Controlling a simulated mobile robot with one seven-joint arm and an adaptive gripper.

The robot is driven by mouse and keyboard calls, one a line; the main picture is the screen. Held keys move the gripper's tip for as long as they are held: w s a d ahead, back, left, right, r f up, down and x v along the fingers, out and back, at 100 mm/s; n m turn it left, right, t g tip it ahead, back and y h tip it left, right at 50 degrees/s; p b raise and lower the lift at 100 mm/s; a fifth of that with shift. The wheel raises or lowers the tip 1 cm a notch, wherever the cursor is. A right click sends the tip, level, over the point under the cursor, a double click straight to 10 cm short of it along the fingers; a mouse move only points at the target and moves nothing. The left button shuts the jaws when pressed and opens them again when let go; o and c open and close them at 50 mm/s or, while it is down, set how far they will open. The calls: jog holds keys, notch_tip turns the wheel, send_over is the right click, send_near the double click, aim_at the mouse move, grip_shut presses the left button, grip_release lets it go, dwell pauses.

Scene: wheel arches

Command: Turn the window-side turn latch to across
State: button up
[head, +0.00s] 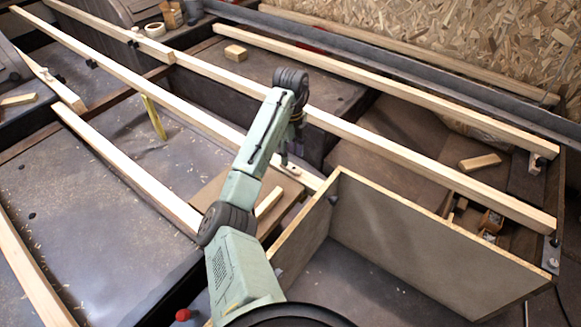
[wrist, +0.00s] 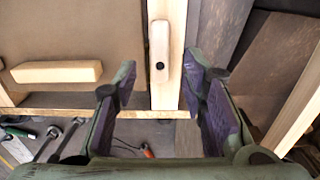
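A small pale wooden turn latch (wrist: 159,46) with rounded ends shows in the wrist view. No contact with the latch shows. In the head view my gripper (head: 291,150) points down over the batten, and the arm hides part of it.
A wooden block (wrist: 57,71) lies on a brown panel left of the latch. Wrenches (wrist: 50,140) and an orange-handled screwdriver (wrist: 148,152) lie lower down. In the head view, a boxed panel (head: 430,245) stands to the right, and long battens (head: 400,155) cross the space.

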aim_at(290, 166)
notch_tip(290, 166, down, 5)
jog(key=shift+r, duration=0.1)
dwell(0.3)
grip_shut()
dwell(0.4)
